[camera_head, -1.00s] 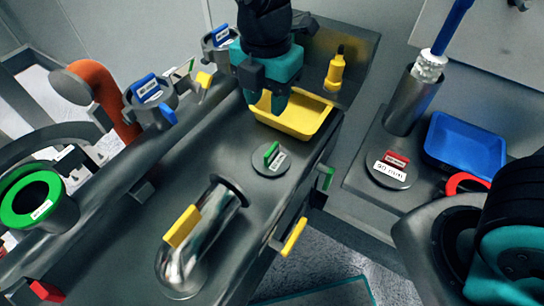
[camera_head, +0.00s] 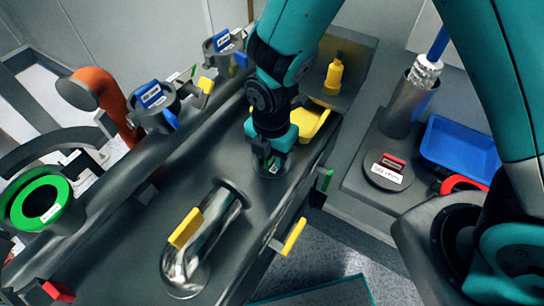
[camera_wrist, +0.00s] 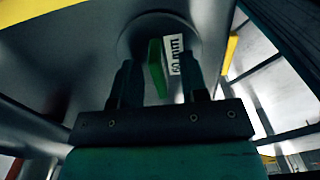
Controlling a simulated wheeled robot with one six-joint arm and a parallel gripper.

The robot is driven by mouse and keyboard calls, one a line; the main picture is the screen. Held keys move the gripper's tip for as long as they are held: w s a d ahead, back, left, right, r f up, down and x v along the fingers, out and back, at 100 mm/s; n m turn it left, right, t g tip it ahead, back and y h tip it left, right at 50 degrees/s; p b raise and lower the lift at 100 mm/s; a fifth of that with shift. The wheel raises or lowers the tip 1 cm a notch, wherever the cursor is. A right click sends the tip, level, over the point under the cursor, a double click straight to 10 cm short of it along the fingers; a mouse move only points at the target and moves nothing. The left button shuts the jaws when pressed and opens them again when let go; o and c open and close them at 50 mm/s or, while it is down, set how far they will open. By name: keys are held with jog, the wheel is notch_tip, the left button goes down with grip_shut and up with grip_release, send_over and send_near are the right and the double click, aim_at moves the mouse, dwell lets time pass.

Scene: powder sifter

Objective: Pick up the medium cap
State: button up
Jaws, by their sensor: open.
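A round grey cap with an upright green handle (camera_wrist: 157,65) and a white "60 mm" label (camera_wrist: 177,55) lies flat on the grey bench. In the head view the cap (camera_head: 273,171) is mostly hidden under my gripper (camera_head: 266,161). In the wrist view my gripper (camera_wrist: 159,82) is open, with one finger on each side of the green handle. Gaps show between the handle and both fingers, so it is not gripped. I cannot tell exactly how far down the fingertips reach along the handle.
A yellow tray (camera_head: 312,127) sits just behind my gripper. A curved metal pipe with a yellow handle (camera_head: 186,228) stands in front. A red-handled cap (camera_head: 387,174) and a blue tray (camera_head: 461,150) are on the right. Blue-handled fittings (camera_head: 151,97) line the left.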

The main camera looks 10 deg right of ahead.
grip_shut()
dwell(0.3)
